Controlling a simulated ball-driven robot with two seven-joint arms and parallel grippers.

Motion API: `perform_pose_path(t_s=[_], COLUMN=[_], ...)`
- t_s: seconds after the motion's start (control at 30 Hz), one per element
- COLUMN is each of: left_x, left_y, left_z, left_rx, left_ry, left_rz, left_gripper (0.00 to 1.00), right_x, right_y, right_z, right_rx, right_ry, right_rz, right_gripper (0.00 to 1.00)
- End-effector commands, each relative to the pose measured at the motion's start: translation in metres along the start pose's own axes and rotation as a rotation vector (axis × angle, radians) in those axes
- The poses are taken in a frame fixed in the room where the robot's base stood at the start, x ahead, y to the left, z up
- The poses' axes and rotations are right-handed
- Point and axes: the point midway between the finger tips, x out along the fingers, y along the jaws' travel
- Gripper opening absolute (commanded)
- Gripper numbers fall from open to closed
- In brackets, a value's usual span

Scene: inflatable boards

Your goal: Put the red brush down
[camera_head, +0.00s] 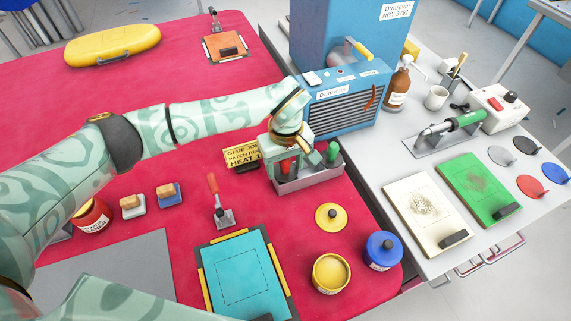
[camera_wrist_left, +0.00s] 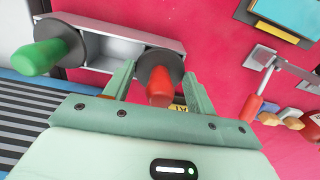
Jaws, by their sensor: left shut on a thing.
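My left gripper (camera_head: 288,160) is shut on the upright handle of the red brush (camera_wrist_left: 160,88). The handle stands between the two fingers in the left wrist view, with a dark round disc beyond it. A green-handled brush (camera_head: 333,152) stands in the holder's other end and also shows in the left wrist view (camera_wrist_left: 40,56). My right gripper is out of view.
A blue heater box (camera_head: 345,100) stands behind the holder. A yellow sign (camera_head: 242,156) is close to its left.

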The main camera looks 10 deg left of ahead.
Motion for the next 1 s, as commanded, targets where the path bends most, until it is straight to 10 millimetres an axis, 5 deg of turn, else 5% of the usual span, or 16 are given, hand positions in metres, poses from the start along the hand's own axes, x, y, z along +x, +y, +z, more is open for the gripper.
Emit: perform_pose_path(t_s=[0.57, 0.6, 0.67, 1.0], left_x=[0.01, 0.01, 0.01, 0.005], left_y=[0.0, 0.0, 0.0, 0.0], left_z=[-0.001, 0.0, 0.0, 0.0], left_rx=[-0.001, -0.001, -0.001, 0.0], left_ry=[0.002, 0.001, 0.001, 0.002], left_rz=[0.0, 0.001, 0.001, 0.001], left_gripper=[0.38, 0.62, 0.78, 0.78], right_x=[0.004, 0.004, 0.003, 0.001], right_y=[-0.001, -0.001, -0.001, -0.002], right_z=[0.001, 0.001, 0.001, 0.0], right_rx=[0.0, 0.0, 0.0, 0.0], right_ry=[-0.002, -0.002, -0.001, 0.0], right_rz=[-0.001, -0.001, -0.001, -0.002], right_gripper=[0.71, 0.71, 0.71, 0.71])
